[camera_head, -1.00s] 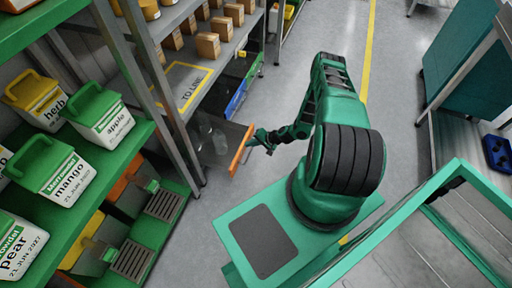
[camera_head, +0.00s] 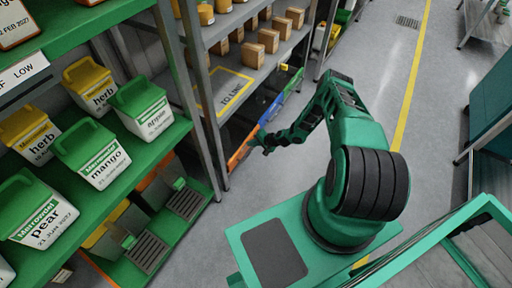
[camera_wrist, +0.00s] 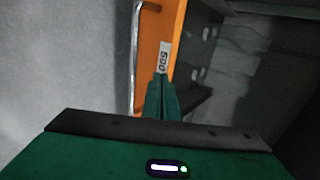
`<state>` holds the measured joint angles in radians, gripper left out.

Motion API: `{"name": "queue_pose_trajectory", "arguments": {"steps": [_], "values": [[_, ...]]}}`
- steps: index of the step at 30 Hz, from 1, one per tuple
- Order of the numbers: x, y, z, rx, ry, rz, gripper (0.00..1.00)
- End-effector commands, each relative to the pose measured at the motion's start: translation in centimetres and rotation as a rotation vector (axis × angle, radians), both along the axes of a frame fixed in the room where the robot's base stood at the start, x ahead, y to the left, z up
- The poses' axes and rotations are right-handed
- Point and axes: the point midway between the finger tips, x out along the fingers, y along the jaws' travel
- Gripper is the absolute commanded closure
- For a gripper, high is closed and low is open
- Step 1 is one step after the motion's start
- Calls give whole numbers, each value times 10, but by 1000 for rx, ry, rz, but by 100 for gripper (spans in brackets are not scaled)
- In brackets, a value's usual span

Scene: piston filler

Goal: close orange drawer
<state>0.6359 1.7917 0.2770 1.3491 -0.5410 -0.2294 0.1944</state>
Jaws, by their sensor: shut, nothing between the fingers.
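The orange drawer (camera_head: 240,154) is under the grey shelf in the head view. Its front runs nearly in line with the blue drawer front behind it. In the wrist view the orange front (camera_wrist: 173,28) shows a metal handle and a label reading 500. My gripper (camera_head: 256,143) is at the outer side of the orange front. In the wrist view its closed fingers (camera_wrist: 162,78) are empty, at or against the front just below the label.
The blue drawer (camera_head: 270,110) sits beyond the orange one. The grey shelf (camera_head: 222,92) with boxes stands above, and a metal post (camera_head: 207,125) is left of the drawer. Green shelves (camera_head: 170,138) with tubs are at left. The grey floor (camera_head: 300,175) is open to the right.

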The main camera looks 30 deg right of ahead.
Motion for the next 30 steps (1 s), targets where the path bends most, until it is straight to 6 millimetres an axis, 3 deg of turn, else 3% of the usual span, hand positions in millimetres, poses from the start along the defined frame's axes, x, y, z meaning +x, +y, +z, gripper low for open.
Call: {"name": "queue_pose_trajectory", "arguments": {"steps": [20,30], "values": [[20,23,1,0,-7,10,100],[9,17,1,-3,-4,17,100]]}}
